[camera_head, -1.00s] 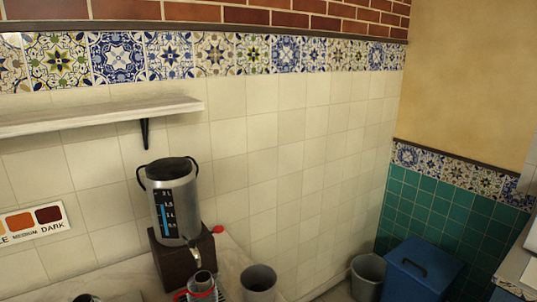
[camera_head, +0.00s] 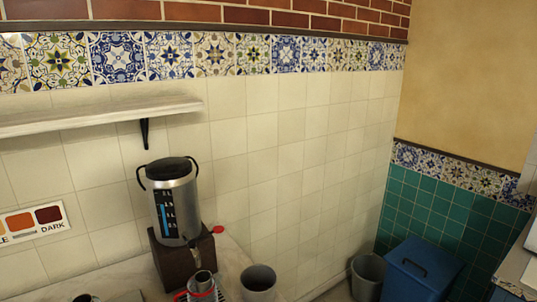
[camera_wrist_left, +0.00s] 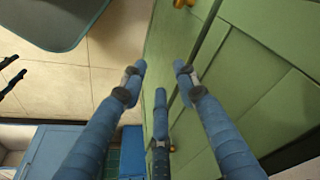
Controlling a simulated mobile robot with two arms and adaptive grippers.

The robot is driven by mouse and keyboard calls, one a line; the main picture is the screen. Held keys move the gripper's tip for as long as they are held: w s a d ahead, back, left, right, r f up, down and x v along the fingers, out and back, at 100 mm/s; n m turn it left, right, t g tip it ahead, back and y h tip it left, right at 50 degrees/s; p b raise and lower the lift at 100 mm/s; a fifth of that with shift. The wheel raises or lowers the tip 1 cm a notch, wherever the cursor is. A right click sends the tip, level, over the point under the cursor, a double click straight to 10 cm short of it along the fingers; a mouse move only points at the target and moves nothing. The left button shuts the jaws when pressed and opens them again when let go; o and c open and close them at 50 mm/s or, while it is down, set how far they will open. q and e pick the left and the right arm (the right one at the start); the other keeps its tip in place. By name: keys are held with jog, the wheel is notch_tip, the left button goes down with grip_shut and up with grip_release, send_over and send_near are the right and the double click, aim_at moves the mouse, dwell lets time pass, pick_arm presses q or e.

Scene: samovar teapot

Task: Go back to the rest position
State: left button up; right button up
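The silver samovar (camera_head: 178,208) stands upright on a dark wooden block (camera_head: 181,265) in the head view. A metal teapot (camera_head: 201,285) with a red handle stands below the tap, cut off by the lower edge. My left gripper (camera_wrist_left: 160,78) shows in the left wrist view with its blue fingers spread and nothing between them. It is not in the head view, nor is my right gripper.
A grey metal cup (camera_head: 259,283) stands right of the teapot. A grey bucket (camera_head: 368,276) and a blue bin (camera_head: 420,271) stand at lower right. A white shelf (camera_head: 90,117) is on the wall. Green cabinet fronts (camera_wrist_left: 255,80) are close to my left fingers, beside tan floor (camera_wrist_left: 115,45).

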pick_arm(q)
notch_tip(320, 180, down, 13)
jog(key=s, duration=0.3)
jog(key=s+a+f+g, duration=0.2)
jog(key=s+a+f, duration=0.1)
jog(key=s+f, duration=1.4)
jog(key=shift+s+a+f, duration=0.2)
jog(key=shift+s, duration=0.15)
